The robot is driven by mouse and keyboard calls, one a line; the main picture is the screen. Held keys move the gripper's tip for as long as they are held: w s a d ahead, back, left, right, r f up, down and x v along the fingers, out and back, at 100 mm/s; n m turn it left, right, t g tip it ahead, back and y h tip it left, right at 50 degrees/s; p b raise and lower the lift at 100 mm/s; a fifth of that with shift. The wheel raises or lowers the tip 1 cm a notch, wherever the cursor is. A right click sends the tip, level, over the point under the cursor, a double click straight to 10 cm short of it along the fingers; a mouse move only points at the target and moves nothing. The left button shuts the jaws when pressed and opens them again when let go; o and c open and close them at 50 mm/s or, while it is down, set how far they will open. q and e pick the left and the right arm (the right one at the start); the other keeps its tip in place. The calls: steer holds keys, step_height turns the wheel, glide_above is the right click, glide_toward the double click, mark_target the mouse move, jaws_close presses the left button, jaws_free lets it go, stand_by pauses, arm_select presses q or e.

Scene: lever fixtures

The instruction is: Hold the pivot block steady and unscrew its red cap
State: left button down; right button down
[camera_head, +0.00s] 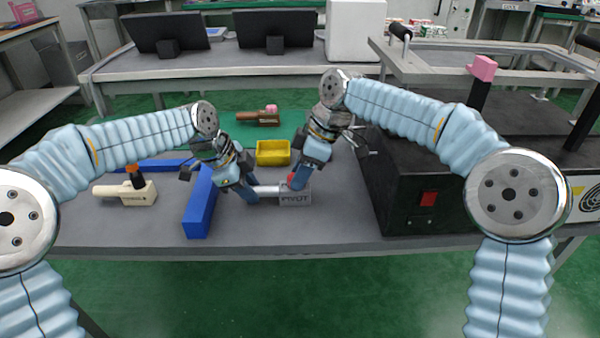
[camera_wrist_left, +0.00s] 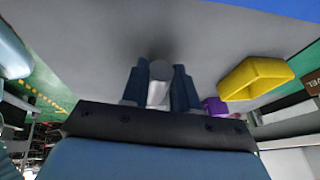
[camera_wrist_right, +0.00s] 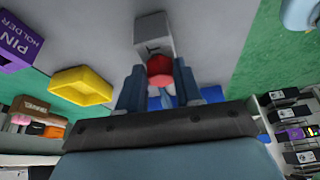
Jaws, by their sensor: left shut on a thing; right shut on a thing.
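The grey pivot block (camera_head: 295,198), marked PIVOT, sits on the grey table with a silver bar (camera_head: 268,190) running left from it. My left gripper (camera_head: 251,193) is shut on this bar, beside the block. The left wrist view shows the bar (camera_wrist_left: 159,92) between its fingers. The red cap (camera_head: 291,177) on the block is mostly hidden by my right gripper (camera_head: 299,181), which reaches down from above. In the right wrist view the red cap (camera_wrist_right: 159,68) sits between the right fingers, against the block (camera_wrist_right: 154,36).
A blue bar (camera_head: 201,205) lies left of my left gripper. A yellow bin (camera_head: 272,153) stands behind the block. A black box (camera_head: 410,200) with a red switch bounds the right side.

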steer(key=c, duration=0.6)
jaws_free()
steer(key=shift+r, duration=0.1)
steer(key=shift+r, duration=1.4)
